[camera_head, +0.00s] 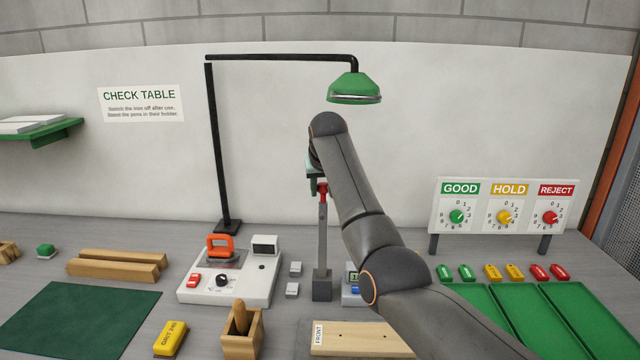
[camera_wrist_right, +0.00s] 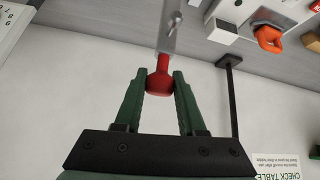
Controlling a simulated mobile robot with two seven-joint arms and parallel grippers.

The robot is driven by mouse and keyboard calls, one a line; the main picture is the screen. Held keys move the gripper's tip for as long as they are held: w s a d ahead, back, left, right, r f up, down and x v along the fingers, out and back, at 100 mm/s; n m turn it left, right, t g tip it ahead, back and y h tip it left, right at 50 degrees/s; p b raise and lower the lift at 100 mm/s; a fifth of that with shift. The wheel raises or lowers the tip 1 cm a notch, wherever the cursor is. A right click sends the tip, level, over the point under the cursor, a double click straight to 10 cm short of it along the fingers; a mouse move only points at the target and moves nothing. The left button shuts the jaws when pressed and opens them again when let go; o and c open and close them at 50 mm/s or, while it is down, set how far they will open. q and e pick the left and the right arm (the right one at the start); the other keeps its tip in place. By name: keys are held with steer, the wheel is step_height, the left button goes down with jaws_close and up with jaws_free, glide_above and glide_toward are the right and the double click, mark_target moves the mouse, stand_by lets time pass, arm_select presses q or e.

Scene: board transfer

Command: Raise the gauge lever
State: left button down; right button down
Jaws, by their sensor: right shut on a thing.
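The gauge lever's red knob (camera_head: 323,188) is at the top of an upright grey post (camera_head: 323,238) on a dark block near the middle of the table. My right gripper (camera_head: 317,182) is at this knob, partly hidden by my own arm. In the right wrist view, the green fingers of my right gripper (camera_wrist_right: 160,80) are shut on the red knob (camera_wrist_right: 160,82), one finger on each side. The grey bar (camera_wrist_right: 170,30) runs up from the knob in that view. My left gripper is not in view.
A green lamp (camera_head: 354,88) hangs above my arm. A gauge display (camera_head: 353,292) is partly hidden by my arm. Green trays (camera_head: 540,312) and a dial panel (camera_head: 505,205) are at right.

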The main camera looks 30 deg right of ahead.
steer(key=shift+d+r, duration=0.1)
steer(key=shift+d, duration=0.05)
stand_by(0.3)
steer(key=c, duration=0.5)
jaws_free()
steer(key=shift+w, duration=0.15)
steer(key=shift+r, duration=0.1)
steer(key=b+v, duration=0.2)
steer(key=v, duration=1)
steer(key=shift+b, duration=0.4)
